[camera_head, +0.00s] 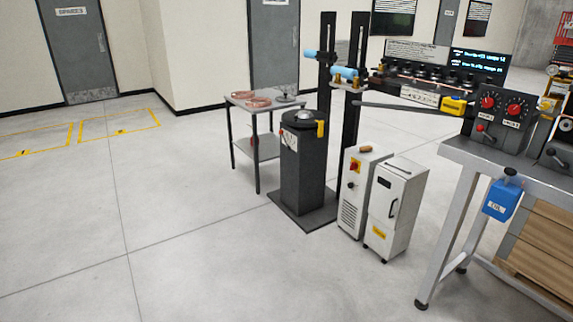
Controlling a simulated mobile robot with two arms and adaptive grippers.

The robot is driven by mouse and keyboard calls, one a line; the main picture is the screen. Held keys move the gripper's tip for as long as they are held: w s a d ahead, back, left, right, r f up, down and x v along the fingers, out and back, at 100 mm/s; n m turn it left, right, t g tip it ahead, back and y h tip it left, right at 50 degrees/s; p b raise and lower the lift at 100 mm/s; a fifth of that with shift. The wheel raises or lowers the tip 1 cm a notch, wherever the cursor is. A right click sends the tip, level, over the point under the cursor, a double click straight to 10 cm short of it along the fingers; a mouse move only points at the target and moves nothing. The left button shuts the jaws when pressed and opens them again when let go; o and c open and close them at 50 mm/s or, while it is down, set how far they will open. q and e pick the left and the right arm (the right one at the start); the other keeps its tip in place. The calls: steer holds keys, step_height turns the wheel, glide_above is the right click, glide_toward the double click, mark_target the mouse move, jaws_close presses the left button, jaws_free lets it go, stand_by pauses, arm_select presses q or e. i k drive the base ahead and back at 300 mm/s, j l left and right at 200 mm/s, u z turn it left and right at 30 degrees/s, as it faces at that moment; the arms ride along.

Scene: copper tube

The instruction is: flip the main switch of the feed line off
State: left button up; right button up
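No label that I can read names the feed line's main switch. A dark control panel (500,122) on the bench at right carries two red dials (487,103) and a lever with a red ball (480,128). The black pedestal (303,170) has a pale sign with red marks and a yellow part on its upper side. Neither of my grippers is in view.
A second white cabinet (398,205) stands beside the first. A small table (262,101) with copper coils stands left of the pedestal. The metal bench (520,160) with a blue box (502,198) blocks the right. The floor (180,220) at left and in front is clear.

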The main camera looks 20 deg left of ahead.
mark_target(353, 166)
steer(key=u, duration=0.25)
steer(key=i+j, duration=0.25)
steer(key=i, duration=0.3)
steer(key=i+j, duration=0.3)
steer(key=i, duration=0.25)
steer(key=i+j+u, duration=0.1)
steer(key=i+j, duration=0.15)
steer(key=i, duration=0.3)
steer(key=i+j, duration=0.2)
steer(key=i, duration=0.35)
steer(key=i+j+u, duration=0.1)
steer(key=i+j, duration=0.15)
steer(key=i, duration=0.35)
steer(key=i+j, duration=0.15)
steer(key=i, duration=0.4)
